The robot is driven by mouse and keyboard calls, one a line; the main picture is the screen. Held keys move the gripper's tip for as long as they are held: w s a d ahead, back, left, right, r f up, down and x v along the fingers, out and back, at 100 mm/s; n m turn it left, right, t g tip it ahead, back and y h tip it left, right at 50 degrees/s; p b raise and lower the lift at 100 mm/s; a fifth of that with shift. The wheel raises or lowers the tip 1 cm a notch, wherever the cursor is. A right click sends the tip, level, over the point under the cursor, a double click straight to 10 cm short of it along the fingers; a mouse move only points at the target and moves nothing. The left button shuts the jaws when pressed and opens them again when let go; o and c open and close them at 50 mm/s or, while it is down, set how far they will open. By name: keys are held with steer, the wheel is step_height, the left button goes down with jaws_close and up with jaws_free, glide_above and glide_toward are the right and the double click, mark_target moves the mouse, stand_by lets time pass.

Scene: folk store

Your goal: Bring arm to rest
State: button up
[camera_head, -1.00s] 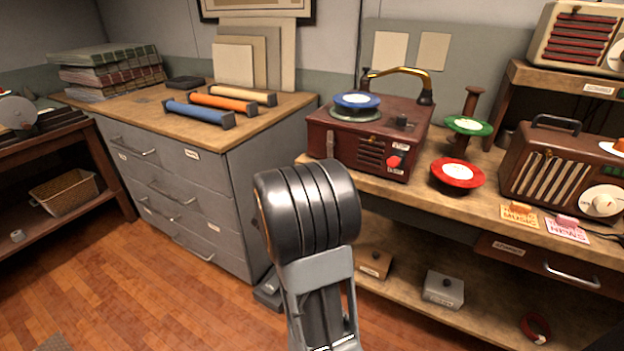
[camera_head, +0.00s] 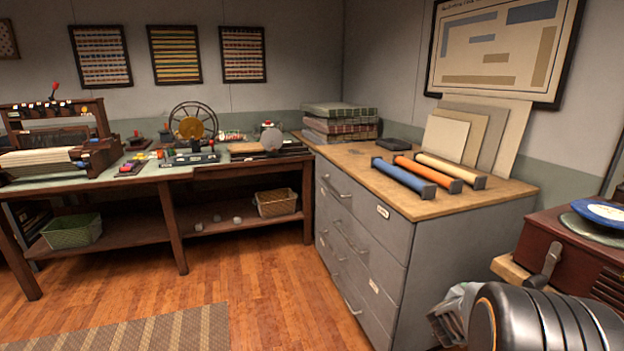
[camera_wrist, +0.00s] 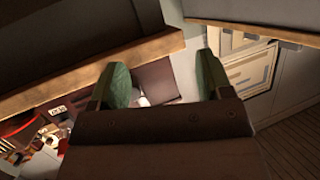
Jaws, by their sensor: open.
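My gripper shows in the wrist view (camera_wrist: 163,82), with its two green-padded fingers wide apart. Nothing is held between them. Behind the gap are a dark reddish surface and a pale strip that I cannot identify. In the head view my arm's black rounded joint fills the bottom right corner, in front of the grey drawer cabinet's right side. The fingertips cannot be made out in that view.
The grey drawer cabinet (camera_head: 365,235) carries blue, orange and yellow rolls. The red record player (camera_head: 560,240) stands at the right edge, close to my arm. A long wooden workbench (camera_head: 235,172) lines the left. The wooden floor (camera_head: 265,305) is open, with a striped rug (camera_head: 150,333).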

steer(key=s+a+r+n+y+p, duration=0.2)
steer(key=a+n+y+p, duration=0.45)
steer(key=a+y, duration=0.8)
steer(key=s+a+r+n+g+h+p, duration=0.1)
steer(key=s+a+r+n+g+p, duration=0.1)
steer(key=s+a+r+p, duration=0.3)
steer(key=s+a+r+n+g+h+p, duration=0.1)
steer(key=s+a+r+n+p, duration=0.3)
steer(key=r, duration=0.9)
steer(key=s+a+g+p, duration=0.1)
steer(key=s+a, duration=0.2)
steer(key=a, duration=0.2)
steer(key=shift+s+a+p, duration=0.15)
steer(key=shift+s+p, duration=0.2)
steer(key=shift+f+n, duration=0.1)
steer(key=shift+n, duration=0.25)
steer(key=shift+c, duration=0.2)
